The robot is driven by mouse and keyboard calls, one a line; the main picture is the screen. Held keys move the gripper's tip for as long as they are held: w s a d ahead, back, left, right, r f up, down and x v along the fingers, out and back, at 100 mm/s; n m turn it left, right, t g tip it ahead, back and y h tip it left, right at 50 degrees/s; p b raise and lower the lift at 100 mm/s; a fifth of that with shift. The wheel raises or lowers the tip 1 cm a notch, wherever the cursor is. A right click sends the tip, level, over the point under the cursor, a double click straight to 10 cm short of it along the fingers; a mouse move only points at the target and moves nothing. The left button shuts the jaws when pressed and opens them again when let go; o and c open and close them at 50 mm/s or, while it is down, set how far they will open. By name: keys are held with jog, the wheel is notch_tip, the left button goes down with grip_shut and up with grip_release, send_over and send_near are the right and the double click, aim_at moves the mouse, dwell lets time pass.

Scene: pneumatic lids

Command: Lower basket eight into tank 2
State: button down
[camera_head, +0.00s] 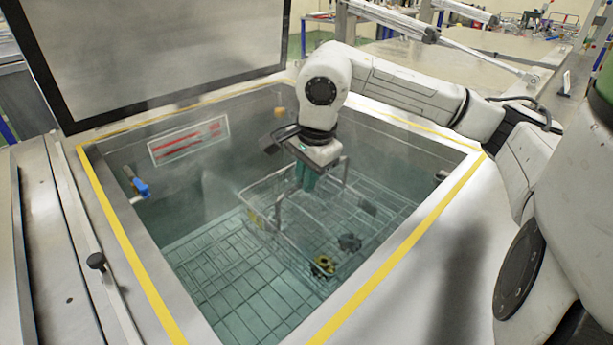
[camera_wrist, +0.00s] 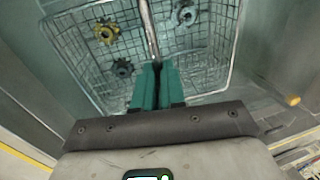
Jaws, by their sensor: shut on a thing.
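A wire basket (camera_head: 285,238) hangs inside the open tank (camera_head: 128,262), between the tank walls and above the grid at its bottom. I cannot tell how far its base is from the grid. My gripper (camera_head: 308,178) is over the basket with its green fingers shut on the handle bar. In the wrist view the fingers (camera_wrist: 157,85) close around the basket's handle (camera_wrist: 149,30). Several gear-like parts lie in the basket, among them a yellowish one (camera_wrist: 106,31) and a dark one (camera_wrist: 122,68). No basket or tank number is readable.
The raised lid (camera_head: 150,50) stands behind the tank. A blue-handled valve (camera_head: 140,188) sits on the left wall, beside a red-and-white label (camera_head: 188,140). The yellow-striped rim (camera_head: 125,240) surrounds the opening. A black knob (camera_head: 96,261) is on the left ledge.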

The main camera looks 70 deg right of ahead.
jog(key=shift+s+f+b, duration=0.15)
jog(key=shift+f+b, duration=1)
dwell(0.9)
jog(key=c, duration=1.1)
grip_release()
jog(key=shift+r, duration=0.15)
jog(key=shift+s+a+r+p, duration=0.2)
jog(key=shift+r+p, duration=0.9)
jog(key=shift+r, duration=2.65)
jog(key=shift+s+a+r+p, duration=0.25)
jog(key=shift+r+p, duration=0.8)
jog(key=shift+r, duration=2.7)
jog(key=shift+s+a+r+p, duration=0.1)
jog(key=shift+s+r+p, duration=0.65)
jog(key=shift+r, duration=3)
jog(key=shift+w+p, duration=0.35)
jog(key=shift+w, duration=0.05)
